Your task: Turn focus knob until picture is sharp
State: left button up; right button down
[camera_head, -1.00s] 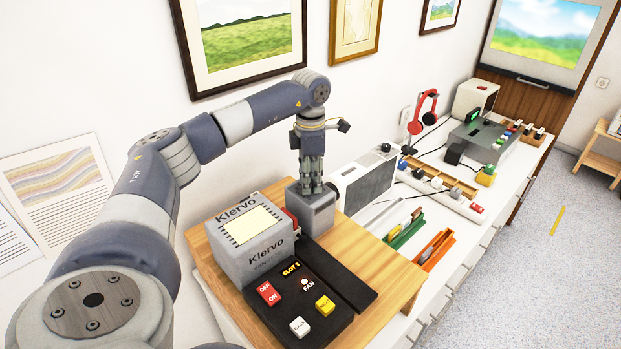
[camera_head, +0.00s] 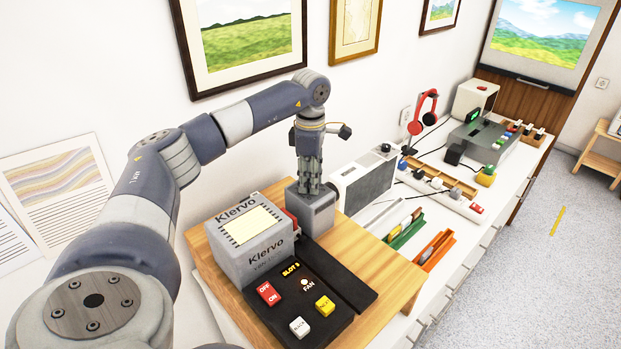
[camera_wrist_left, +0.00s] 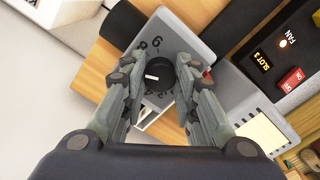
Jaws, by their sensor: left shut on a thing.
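The focus knob (camera_wrist_left: 158,73) is black and round with a white mark, on top of a grey block with printed numbers. In the left wrist view the fingers of my left gripper (camera_wrist_left: 160,88) are on both sides of it, shut on it. In the head view my left gripper (camera_head: 309,188) points straight down onto the grey block (camera_head: 314,213) and hides the knob. The projected picture (camera_head: 545,38) on the screen at the top right shows green fields, hills and clouds with clear edges. My right gripper is not in view.
The grey Klervo projector (camera_head: 250,240) stands beside the block on a wooden board (camera_head: 395,275). In front of it is a black panel with red, yellow and white buttons (camera_head: 299,326). A grey speaker-like box (camera_head: 366,185) and colored trays lie to the right.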

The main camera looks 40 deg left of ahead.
pick_arm(q)
jog(key=o, duration=1.1)
jog(key=shift+c, duration=0.2)
notch_tip(320, 180, up, 12)
